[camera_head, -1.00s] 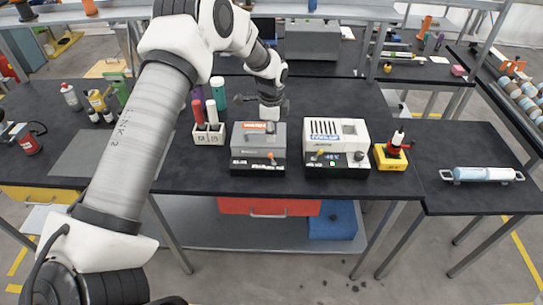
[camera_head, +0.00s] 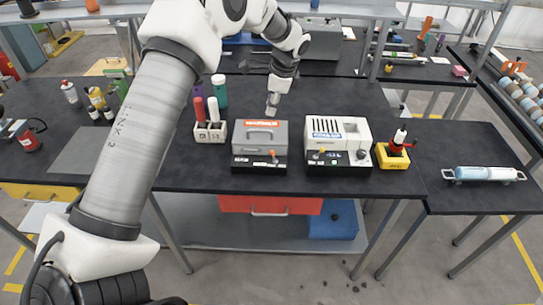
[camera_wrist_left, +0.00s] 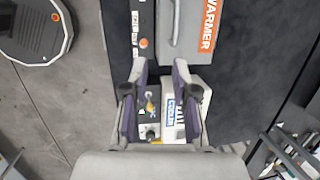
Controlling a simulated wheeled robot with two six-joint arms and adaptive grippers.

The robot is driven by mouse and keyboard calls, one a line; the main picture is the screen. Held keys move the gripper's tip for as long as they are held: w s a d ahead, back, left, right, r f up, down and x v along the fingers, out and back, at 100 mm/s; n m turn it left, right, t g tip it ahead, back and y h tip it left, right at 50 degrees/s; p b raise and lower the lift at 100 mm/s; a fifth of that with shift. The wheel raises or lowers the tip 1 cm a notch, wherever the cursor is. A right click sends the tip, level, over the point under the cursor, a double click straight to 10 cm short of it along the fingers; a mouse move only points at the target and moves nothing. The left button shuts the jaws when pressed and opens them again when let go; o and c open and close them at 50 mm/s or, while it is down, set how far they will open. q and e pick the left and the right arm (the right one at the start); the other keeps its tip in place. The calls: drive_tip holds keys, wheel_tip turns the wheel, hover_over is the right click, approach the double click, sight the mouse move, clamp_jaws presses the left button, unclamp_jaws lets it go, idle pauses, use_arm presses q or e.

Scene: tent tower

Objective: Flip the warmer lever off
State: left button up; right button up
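The warmer (camera_head: 259,137) is a grey box with a black front base and an orange label, standing on the dark bench. Its small orange-tipped lever (camera_head: 273,156) is on the front face. In the left wrist view the warmer (camera_wrist_left: 185,30) is at the top, with the orange lever tip (camera_wrist_left: 143,43) at its left side. My left gripper (camera_head: 272,107) hangs behind and above the warmer, apart from it. In the wrist view its fingers (camera_wrist_left: 160,68) are spread and hold nothing. I cannot tell the lever's setting. My right gripper is not in view.
A white cooler (camera_head: 338,133) with a yellow lever stands right of the warmer. A yellow box with a red and black device (camera_head: 393,156) is further right. A white holder with marker-like cylinders (camera_head: 210,133) is to the left. The bench in front is clear.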

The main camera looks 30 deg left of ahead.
use_arm(q)
drive_tip(key=y+b, duration=0.1)
drive_tip(key=b, duration=0.1)
hover_over(273, 152)
drive_tip(key=d, duration=0.1)
wheel_tip(273, 152, down, 9)
drive_tip(key=shift+m+g, duration=0.7)
drive_tip(key=f, duration=0.1)
drive_tip(key=w+d+f, duration=0.1)
drive_tip(key=f, duration=0.2)
drive_tip(key=shift+w+d+p, duration=0.2)
drive_tip(key=shift+d+p, duration=0.2)
drive_tip(key=a+f, duration=0.1)
drive_tip(key=s+a+f+p, duration=0.1)
drive_tip(key=f, duration=0.1)
drive_tip(key=a+f+p, duration=0.1)
drive_tip(key=shift+s+f, duration=0.2)
drive_tip(key=shift+s, duration=0.2)
drive_tip(key=shift+w+f+p, duration=0.25)
drive_tip(key=shift+f+p, duration=0.1)
drive_tip(key=shift+f, duration=0.55)
drive_tip(key=shift+w+f, duration=0.1)
drive_tip(key=shift+w, duration=0.05)
drive_tip(key=shift+s, duration=0.2)
clamp_jaws()
drive_tip(key=shift+a, duration=0.1)
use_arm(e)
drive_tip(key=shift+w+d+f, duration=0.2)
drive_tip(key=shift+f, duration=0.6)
